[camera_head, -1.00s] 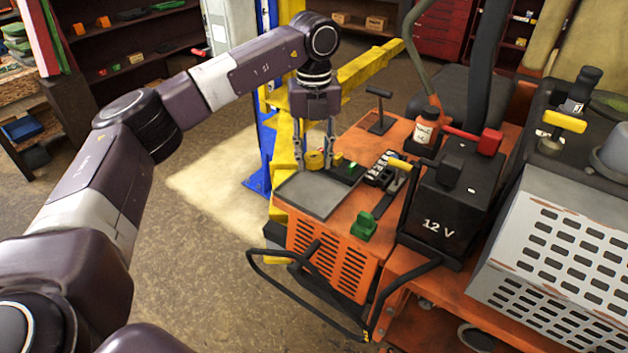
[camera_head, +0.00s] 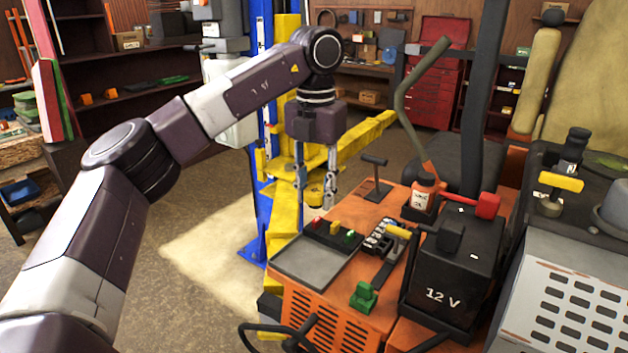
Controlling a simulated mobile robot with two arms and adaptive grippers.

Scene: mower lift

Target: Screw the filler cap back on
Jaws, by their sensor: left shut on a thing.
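My left gripper (camera_head: 315,203) points down and is shut on a small round yellow cap (camera_head: 315,194), which shows between its fingers. It holds the cap in the air above the back edge of a shallow tray (camera_head: 310,262) on the orange mower deck. Its fingers partly cover the cap, and yellow lift parts behind make its outline hard to read. A yellow T-shaped handle (camera_head: 561,182) stands on a dark round fitting at the right, well apart from the gripper. I cannot make out an open filler neck. My right gripper is not in view.
A black 12 V battery (camera_head: 452,275), an orange-and-white bottle (camera_head: 424,193) and a red-headed tool (camera_head: 487,205) crowd the deck. A grey slotted cover (camera_head: 570,285) fills the lower right. The blue lift post (camera_head: 262,130) stands behind my arm.

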